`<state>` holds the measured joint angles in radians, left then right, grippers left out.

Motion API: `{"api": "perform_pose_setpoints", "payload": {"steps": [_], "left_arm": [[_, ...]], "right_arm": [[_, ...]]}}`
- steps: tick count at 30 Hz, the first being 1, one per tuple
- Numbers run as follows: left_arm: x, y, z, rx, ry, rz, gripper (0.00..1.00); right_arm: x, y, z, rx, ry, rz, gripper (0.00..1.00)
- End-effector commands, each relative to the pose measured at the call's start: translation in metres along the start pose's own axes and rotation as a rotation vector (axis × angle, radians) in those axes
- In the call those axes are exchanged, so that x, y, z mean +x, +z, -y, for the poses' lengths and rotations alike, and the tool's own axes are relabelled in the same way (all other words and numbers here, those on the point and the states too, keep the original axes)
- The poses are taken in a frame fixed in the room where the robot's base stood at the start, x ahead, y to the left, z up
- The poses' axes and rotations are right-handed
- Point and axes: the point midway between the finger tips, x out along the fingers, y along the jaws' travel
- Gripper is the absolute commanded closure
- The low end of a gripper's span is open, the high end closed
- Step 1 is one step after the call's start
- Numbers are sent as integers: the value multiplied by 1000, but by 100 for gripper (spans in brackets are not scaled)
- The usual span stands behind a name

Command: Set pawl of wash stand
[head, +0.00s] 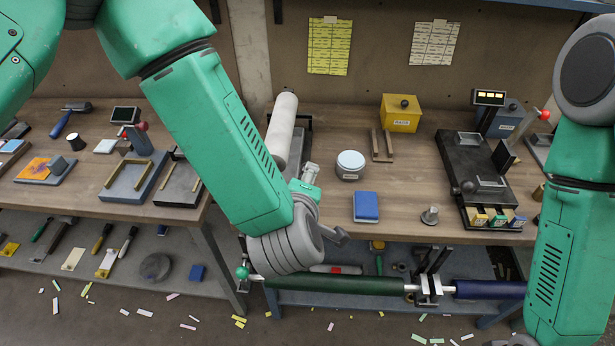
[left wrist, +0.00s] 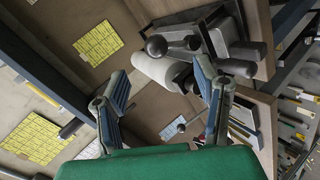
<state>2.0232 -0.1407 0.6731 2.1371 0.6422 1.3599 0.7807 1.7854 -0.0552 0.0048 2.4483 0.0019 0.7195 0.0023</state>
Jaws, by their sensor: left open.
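I cannot tell for certain which part is the pawl. A white roll (head: 283,130) lies on a dark stand (head: 304,124) at the back of the bench, partly behind my left arm. In the left wrist view, the white roll (left wrist: 160,68) lies beyond my fingers, beside a grey mechanism (left wrist: 205,30) with a dark round knob (left wrist: 156,45). My left gripper (left wrist: 162,72) is open, with nothing between its fingers. In the head view, my left gripper (head: 325,205) is over the bench's front edge, its fingers partly hidden. My right arm shows at the right; its gripper is out of frame.
A green roll (head: 340,284) and a blue roll (head: 490,289) lie along the front, with a metal bracket (head: 430,286) between them. A yellow box (head: 400,113), white-topped round tin (head: 350,164), blue block (head: 366,206) and black fixture (head: 470,165) stand on the bench.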

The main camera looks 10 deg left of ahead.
Motion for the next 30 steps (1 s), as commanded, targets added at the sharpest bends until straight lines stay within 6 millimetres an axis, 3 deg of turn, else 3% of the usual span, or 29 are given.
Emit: {"api": "perform_pose_setpoints", "payload": {"steps": [7,24,26,29,30], "left_arm": [[-26,-1,1,-2,-3,0,44],[-27,0,4,5,-6,2,44],[-23,-1,14,32,-17,11,44],[-9,-2,55,135,-64,53,44],[-2,-3,79,198,-91,81,44]], "right_arm": [[0,0,1,0,1,0,3],[2,-3,0,0,0,2,3],[6,-2,0,0,0,2,3],[22,-1,0,0,0,3,3],[31,-1,0,0,0,3,3]]}}
